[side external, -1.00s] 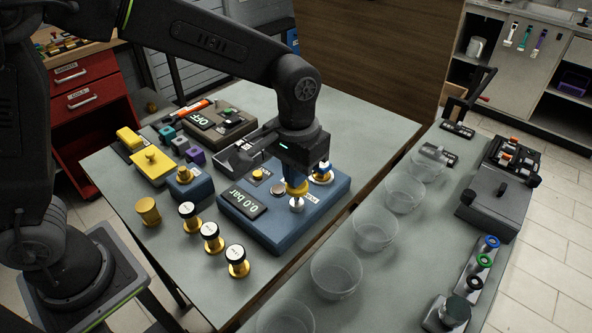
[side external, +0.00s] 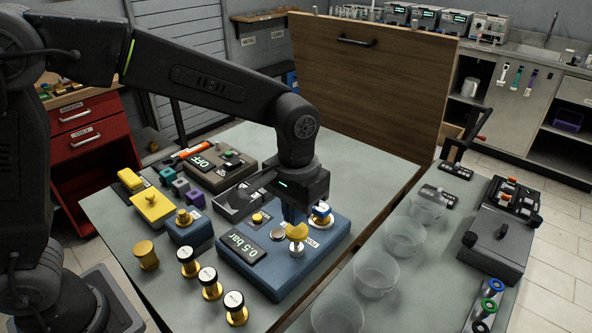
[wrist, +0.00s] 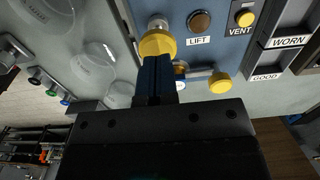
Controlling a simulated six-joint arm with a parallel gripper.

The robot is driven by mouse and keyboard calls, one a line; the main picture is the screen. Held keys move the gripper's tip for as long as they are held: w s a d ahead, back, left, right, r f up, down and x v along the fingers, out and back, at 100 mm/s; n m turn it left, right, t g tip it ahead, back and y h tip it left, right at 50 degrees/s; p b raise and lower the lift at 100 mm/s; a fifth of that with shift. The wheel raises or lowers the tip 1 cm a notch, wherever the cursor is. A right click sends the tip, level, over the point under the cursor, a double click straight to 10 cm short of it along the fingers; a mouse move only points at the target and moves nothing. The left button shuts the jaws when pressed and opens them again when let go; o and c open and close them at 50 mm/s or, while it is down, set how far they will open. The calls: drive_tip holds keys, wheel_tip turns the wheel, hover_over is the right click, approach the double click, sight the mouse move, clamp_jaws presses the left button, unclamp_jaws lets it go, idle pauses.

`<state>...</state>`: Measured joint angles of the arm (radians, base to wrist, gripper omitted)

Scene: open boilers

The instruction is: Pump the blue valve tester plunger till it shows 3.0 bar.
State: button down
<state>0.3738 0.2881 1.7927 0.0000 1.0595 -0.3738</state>
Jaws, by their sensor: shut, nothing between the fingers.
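The blue valve tester (side external: 285,273) sits on the table in the middle of the side view, and its display (side external: 243,245) reads 0.5 bar. Its plunger has a yellow knob (side external: 297,231) at the tester's front right; the knob also shows in the wrist view (wrist: 157,42). My gripper (side external: 293,216) points down with its blue fingertips at the knob, shut and empty. In the wrist view the closed fingers (wrist: 156,60) reach the knob's edge and hide part of it. I cannot tell whether they press on it.
A yellow VENT button (wrist: 245,18) and a LIFT disc (wrist: 199,21) lie beside the plunger. A grey bin (side external: 235,200) stands behind the tester. Gold-based plugs (side external: 211,284) stand to the left, and clear bowls (side external: 376,273) to the right.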

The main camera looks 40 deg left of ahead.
sight(297, 228)
wheel_tip(297, 228, up, 10)
idle(0.3)
drive_tip(key=shift+r, duration=0.1)
idle(1.5)
wheel_tip(297, 228, up, 2)
drive_tip(key=shift+w+d+r, duration=0.1)
drive_tip(key=shift+d+r, duration=0.05)
drive_tip(key=shift+r, duration=0.05)
wheel_tip(297, 228, down, 14)
drive_tip(key=shift+f, duration=0.1)
idle(0.6)
